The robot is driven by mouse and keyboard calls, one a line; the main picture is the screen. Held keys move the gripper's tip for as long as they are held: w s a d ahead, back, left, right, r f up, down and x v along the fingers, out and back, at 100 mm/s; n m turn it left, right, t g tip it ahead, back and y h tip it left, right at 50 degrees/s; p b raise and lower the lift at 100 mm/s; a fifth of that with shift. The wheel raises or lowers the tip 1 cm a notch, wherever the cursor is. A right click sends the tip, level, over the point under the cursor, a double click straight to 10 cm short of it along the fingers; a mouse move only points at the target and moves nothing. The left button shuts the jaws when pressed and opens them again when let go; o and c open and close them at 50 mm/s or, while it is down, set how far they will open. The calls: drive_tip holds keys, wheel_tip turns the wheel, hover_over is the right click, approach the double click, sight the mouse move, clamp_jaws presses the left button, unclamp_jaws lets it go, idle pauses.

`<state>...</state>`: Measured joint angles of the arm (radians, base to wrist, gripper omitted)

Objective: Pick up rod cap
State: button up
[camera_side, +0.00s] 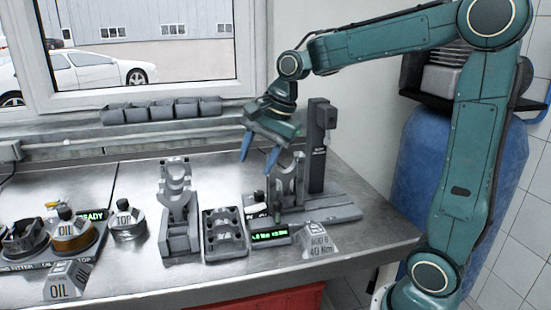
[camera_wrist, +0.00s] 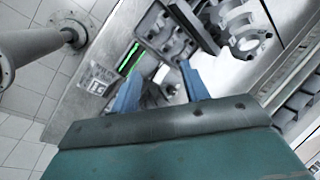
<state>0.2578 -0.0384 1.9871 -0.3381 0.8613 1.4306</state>
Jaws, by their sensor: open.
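My gripper (camera_side: 259,157) is open and empty, raised above the bench, with its blue fingers pointing down. In the wrist view its two fingers (camera_wrist: 159,76) are spread apart with nothing held between them. A dark tray (camera_side: 244,252) on the bench holds grey arched pieces (camera_side: 223,232) that look like rod caps. It lies below and a little left of my gripper. In the wrist view the tray's pieces (camera_wrist: 165,34) show beyond the fingertips. I cannot tell which single piece is the rod cap.
A grey stand with arched parts (camera_side: 178,205) is left of the tray. A fixture with a dark column (camera_side: 318,150) stands right, close to my gripper. A green-lit display (camera_side: 269,235) and a sign (camera_side: 319,240) are in front.

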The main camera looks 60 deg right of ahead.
drive_tip(key=w+d+f+m+y, duration=0.1)
drive_tip(key=w+d+f+m, duration=0.6)
drive_tip(key=w+m, duration=0.4)
drive_tip(key=shift+d+f+g+y, duration=0.25)
drive_tip(key=shift+f+g+y, duration=0.05)
drive_tip(key=shift+f, duration=0.3)
drive_tip(key=shift+f, duration=0.1)
hover_over(222, 209)
drive_tip(key=s+d, duration=0.1)
drive_tip(key=s, duration=0.1)
drive_tip(key=shift+d+f, duration=0.2)
drive_tip(key=shift+f, duration=3.7)
drive_tip(key=shift+w+x, duration=0.2)
drive_tip(key=shift+x, duration=2.35)
